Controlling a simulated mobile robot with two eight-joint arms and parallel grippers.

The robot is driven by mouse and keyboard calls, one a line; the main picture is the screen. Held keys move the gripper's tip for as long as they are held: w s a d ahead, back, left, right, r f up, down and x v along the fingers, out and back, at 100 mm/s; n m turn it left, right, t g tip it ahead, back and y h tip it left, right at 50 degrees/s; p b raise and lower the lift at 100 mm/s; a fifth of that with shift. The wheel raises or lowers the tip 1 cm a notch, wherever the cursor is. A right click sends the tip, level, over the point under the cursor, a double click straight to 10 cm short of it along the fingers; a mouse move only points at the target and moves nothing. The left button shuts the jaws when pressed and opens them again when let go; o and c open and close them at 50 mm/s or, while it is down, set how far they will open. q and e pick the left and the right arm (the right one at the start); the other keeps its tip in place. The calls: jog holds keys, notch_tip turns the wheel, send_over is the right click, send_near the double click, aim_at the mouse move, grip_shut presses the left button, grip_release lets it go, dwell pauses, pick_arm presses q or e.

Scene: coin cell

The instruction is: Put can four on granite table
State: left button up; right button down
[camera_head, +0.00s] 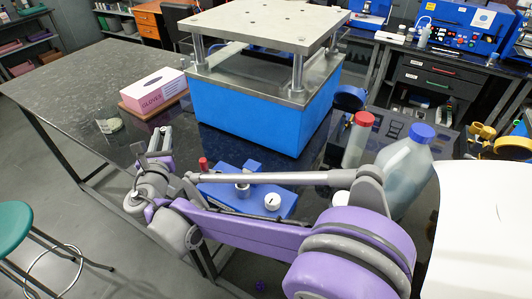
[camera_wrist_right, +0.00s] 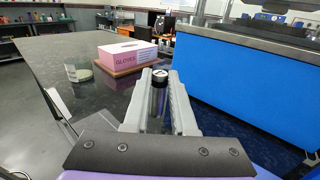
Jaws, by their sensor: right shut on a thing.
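My right gripper (camera_head: 161,139) is at the near edge of the dark speckled granite table (camera_head: 70,85), over or close to its surface. In the right wrist view, my right gripper (camera_wrist_right: 159,90) is shut on a small dark can (camera_wrist_right: 160,78) with a pale mark on its top. The can sits upright between the fingertips, its lower part hidden by the fingers. I cannot read a number on it. The granite table (camera_wrist_right: 60,45) shows behind it in the wrist view. I cannot tell whether the can touches the table. My left gripper is not in view.
A pink glove box (camera_head: 155,90) on a wooden board and a clear jar (camera_head: 109,124) stand on the granite table. A big blue press (camera_head: 245,115) blocks the right. The table's left part is clear.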

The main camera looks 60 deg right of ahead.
jog(key=shift+f+b, duration=0.75)
jog(key=shift+f, duration=4.25)
jog(key=shift+f, duration=0.2)
jog(key=c, duration=0.7)
grip_release()
jog(key=shift+c, duration=0.2)
jog(key=shift+r, duration=0.1)
jog(key=shift+a+r, duration=0.15)
jog(key=v, duration=1.1)
jog(key=shift+s+a, duration=0.25)
jog(key=shift+s, duration=0.05)
